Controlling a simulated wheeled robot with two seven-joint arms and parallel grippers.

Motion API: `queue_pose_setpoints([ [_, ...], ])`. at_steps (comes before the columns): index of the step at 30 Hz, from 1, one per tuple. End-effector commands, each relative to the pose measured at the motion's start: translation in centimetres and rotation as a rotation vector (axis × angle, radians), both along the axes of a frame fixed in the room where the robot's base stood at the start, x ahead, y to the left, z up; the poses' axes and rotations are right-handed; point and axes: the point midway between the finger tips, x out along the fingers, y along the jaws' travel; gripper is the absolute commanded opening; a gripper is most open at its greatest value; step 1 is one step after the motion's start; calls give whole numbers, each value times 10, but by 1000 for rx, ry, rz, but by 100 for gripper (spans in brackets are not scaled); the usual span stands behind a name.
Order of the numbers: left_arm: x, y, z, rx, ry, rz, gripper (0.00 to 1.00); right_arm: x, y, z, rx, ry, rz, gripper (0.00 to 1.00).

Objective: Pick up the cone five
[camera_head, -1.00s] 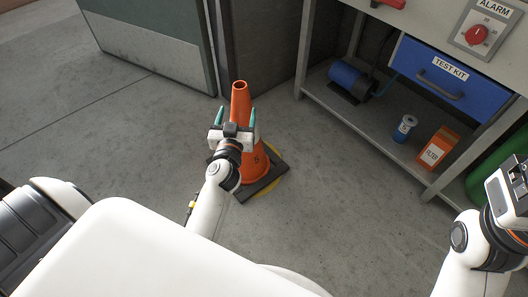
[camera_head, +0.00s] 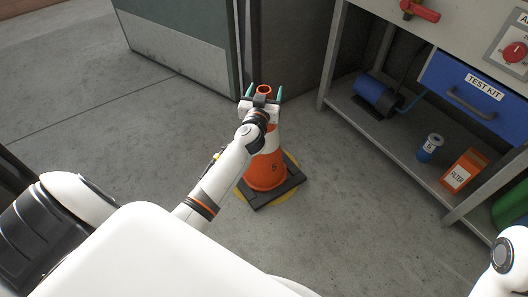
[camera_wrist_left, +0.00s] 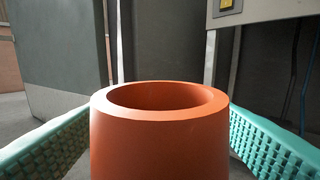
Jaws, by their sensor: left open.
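The orange cone marked 5 (camera_head: 264,172) stands upright on its dark square base on the floor. Its middle is partly hidden by my left arm. My left gripper (camera_head: 264,92) is open at the cone's top, with one green finger on each side of it. In the left wrist view the cone's open top rim (camera_wrist_left: 160,98) fills the middle between the two green fingers, with gaps on both sides. My right arm shows only in part at the lower right edge of the head view; its gripper is out of the picture.
A bench at the right has a blue TEST KIT drawer (camera_head: 474,90). A grey panel (camera_head: 180,45) stands behind. The floor left of the cone is clear.

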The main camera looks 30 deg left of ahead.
Motion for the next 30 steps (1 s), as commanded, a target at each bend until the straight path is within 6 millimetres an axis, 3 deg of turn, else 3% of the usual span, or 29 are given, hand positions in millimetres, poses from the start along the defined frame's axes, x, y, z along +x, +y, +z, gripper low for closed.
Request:
queue_pose_setpoints([
  [5,0,0,0,0,1,0,72,0,0,0,0,0,0,79],
  [18,0,0,0,0,1,0,0,0,0,0,0,2,1,79],
  [30,1,-1,5,3,-6,-2,0,0,0,1,0,2,1,79],
])
